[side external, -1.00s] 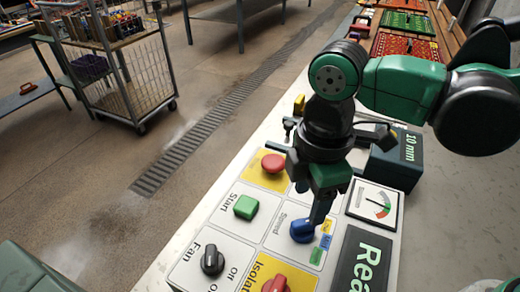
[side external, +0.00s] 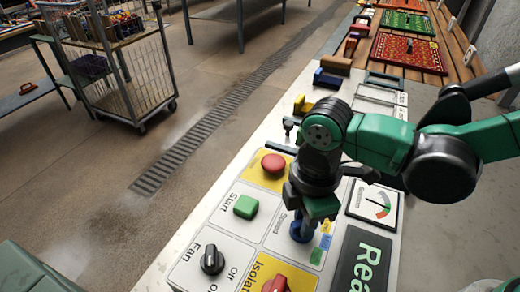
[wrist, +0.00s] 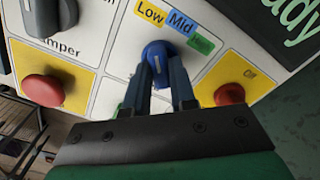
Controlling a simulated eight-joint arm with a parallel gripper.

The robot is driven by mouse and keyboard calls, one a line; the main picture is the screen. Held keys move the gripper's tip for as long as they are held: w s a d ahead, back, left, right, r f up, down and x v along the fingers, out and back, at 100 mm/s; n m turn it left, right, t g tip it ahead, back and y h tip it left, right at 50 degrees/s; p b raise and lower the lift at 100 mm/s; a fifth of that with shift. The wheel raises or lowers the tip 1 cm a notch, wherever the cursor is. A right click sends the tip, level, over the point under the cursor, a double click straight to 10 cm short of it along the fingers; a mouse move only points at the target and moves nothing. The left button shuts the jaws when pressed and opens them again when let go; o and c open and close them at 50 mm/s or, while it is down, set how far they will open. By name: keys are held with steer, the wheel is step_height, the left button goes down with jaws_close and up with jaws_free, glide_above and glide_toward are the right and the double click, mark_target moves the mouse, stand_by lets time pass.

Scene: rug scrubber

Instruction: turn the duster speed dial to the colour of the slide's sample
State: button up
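The blue speed dial (side external: 302,231) is on the white panel, under my gripper (side external: 308,219). In the wrist view the dial (wrist: 158,50) has a pale mark near its top end. A yellow Low label (wrist: 150,12), a blue Mid label (wrist: 181,23) and a green label (wrist: 204,44) curve around its upper right. My gripper's two fingers (wrist: 160,66) stand apart at the dial's lower edge, with a gap between them. Whether they touch the dial cannot be told. I cannot make out the slide's sample for sure.
A red button (side external: 273,163), a green Start button (side external: 245,207), a black Fan knob (side external: 212,259) and a red Isolator knob (side external: 276,284) surround the dial on the panel. A gauge (side external: 373,204) and a dark display (side external: 362,262) lie to the right.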

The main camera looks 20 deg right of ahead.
jaws_close()
steer(key=shift+m, duration=0.4)
steer(key=m, duration=0.2)
steer(key=shift+m, duration=0.4)
steer(key=m, duration=0.4)
steer(key=shift+m, duration=0.3)
steer(key=m, duration=0.4)
steer(key=shift+m, duration=1.8)
steer(key=o, duration=0.7)
jaws_free()
steer(key=shift+o, duration=0.2)
